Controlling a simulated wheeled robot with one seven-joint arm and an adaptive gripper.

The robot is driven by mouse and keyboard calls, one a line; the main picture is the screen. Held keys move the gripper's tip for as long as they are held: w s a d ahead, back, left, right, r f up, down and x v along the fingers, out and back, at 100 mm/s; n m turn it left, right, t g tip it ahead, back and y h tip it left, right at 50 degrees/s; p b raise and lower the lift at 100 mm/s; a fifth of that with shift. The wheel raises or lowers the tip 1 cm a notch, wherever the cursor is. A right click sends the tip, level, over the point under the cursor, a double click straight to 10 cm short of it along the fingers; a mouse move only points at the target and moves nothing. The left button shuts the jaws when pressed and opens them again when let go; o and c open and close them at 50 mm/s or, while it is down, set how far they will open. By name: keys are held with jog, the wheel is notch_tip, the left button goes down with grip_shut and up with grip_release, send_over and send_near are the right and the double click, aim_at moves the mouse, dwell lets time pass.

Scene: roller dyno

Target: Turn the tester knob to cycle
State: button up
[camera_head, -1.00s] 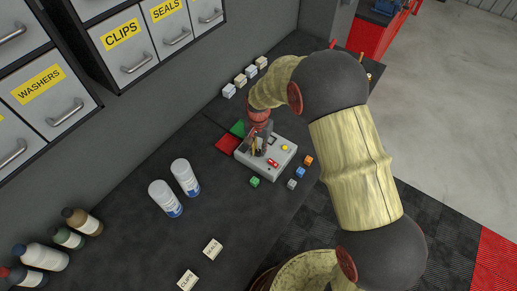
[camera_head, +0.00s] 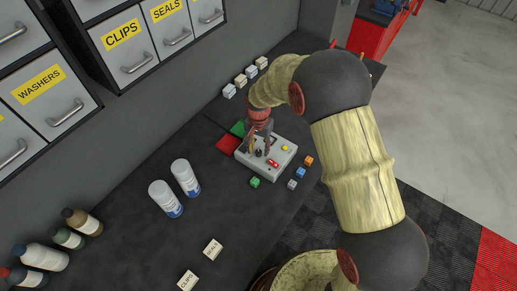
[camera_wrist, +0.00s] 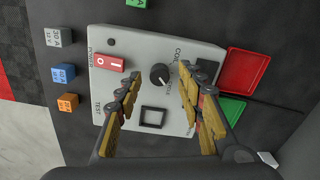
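The tester (camera_head: 283,163) is a light grey box on the dark bench, and it fills the middle of the wrist view (camera_wrist: 185,50). Its round black knob (camera_wrist: 160,75) stands on the top face, with printed labels beside it that are partly covered or too small to read. My gripper (camera_wrist: 159,76) is open over the tester, with one finger on each side of the knob and visible gaps to it. Nothing is held. In the head view, my gripper (camera_head: 260,142) is above the knob (camera_head: 258,153). The knob's exact setting cannot be read.
Small coloured blocks (camera_head: 301,172) sit in front. Two white cans (camera_head: 186,178) stand to the left.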

aim_at(259, 151)
notch_tip(259, 151, up, 11)
jog(key=shift+r, duration=0.15)
dwell(0.4)
jog(key=shift+r, duration=0.1)
